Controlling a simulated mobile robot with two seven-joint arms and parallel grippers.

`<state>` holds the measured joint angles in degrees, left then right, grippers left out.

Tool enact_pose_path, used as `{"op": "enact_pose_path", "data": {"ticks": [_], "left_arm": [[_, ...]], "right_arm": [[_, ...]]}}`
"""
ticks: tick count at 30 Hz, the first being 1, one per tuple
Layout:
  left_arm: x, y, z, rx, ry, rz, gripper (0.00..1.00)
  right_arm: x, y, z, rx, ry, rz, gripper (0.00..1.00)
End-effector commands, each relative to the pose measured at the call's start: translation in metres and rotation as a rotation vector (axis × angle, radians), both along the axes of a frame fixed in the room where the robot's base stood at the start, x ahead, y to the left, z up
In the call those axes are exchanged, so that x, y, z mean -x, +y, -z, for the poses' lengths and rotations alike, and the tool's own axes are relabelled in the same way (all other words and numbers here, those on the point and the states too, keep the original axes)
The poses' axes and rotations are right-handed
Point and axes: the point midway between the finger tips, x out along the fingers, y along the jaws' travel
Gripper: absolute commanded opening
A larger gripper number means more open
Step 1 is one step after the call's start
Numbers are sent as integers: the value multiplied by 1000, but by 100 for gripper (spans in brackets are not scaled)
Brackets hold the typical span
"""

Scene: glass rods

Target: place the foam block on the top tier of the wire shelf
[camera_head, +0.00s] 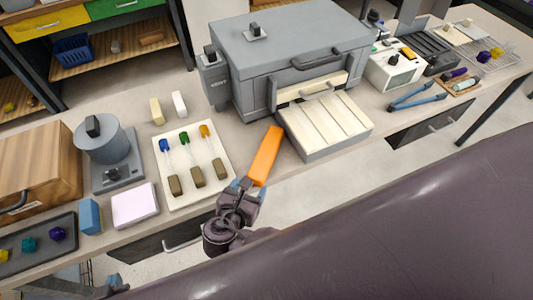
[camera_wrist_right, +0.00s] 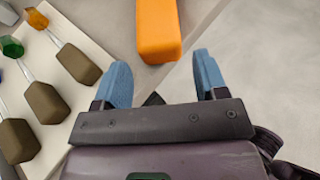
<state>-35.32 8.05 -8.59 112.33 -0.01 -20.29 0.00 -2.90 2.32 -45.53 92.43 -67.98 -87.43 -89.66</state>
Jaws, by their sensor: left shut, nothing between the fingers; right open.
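A long orange block (camera_head: 265,155), which looks like the foam block, lies on the counter's front edge between the tray of rods and the grey machine. My right gripper (camera_head: 247,188) is open at its near end. In the right wrist view the orange block (camera_wrist_right: 157,30) is ahead of and between the open blue fingers (camera_wrist_right: 160,82), apart from both. My left gripper (camera_head: 115,284) is small at the lower left edge, shut and empty, partly cut off. A low wire rack (camera_head: 487,58) with small things on it is at the far right; I cannot tell whether it is the wire shelf.
A white tray (camera_head: 223,150) with three rods lies left of the orange block. A large grey machine (camera_head: 285,60) with an open front tray stands behind and right. A pale pink block (camera_head: 135,205) and a blue block (camera_head: 90,216) lie at left. Blue-handled pliers (camera_head: 415,100) lie right.

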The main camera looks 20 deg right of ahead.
Motion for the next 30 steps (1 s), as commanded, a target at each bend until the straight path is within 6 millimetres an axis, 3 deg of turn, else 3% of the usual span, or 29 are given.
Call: {"op": "enact_pose_path", "data": {"ticks": [12, 20, 21, 28, 30], "left_arm": [[2, 0, -2, 0, 7, -1, 0], [2, 0, -1, 0, 8, -1, 0], [2, 0, -1, 0, 8, -1, 0], [2, 0, -1, 1, 8, -1, 0], [2, 0, -1, 1, 8, -1, 0]], "right_arm": [[-32, -29, 14, 3, 0, -1, 66], [-36, -33, 17, 0, 1, 0, 66], [-36, -33, 17, 0, 1, 0, 64], [-36, -32, 17, 1, 1, 0, 30], [-36, -32, 17, 1, 1, 0, 26]]}}
